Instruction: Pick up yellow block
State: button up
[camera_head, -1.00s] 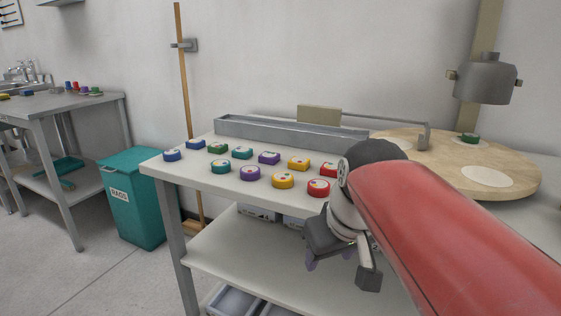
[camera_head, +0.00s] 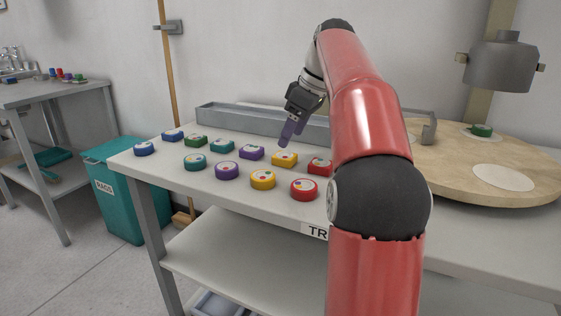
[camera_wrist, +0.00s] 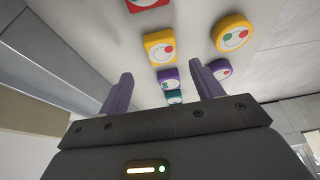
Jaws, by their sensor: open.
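The yellow block (camera_head: 284,160) is square with a pale smiley top and sits in the back row on the white table. It also shows in the wrist view (camera_wrist: 160,46), top centre. A round yellow piece (camera_head: 263,180) sits in front of it, and also shows in the wrist view (camera_wrist: 232,33). My gripper (camera_head: 287,137) is open and empty, just above and behind the square yellow block. In the wrist view its two purple fingers (camera_wrist: 161,74) are apart, with a square purple block (camera_wrist: 168,79) in line between them.
A square red block (camera_head: 320,166) and the purple block flank the yellow one; a round red piece (camera_head: 304,189) is near the front edge. A grey metal trough (camera_head: 225,119) lies behind. A round wooden board (camera_head: 455,180) is at the right.

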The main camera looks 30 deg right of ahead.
aim_at(285, 155)
jog(key=x, duration=0.1)
jog(key=b+x, duration=0.1)
jog(key=x, duration=0.3)
jog(key=shift+s+f, duration=0.3)
jog(key=shift+c, duration=0.2)
jog(key=c, duration=1.1)
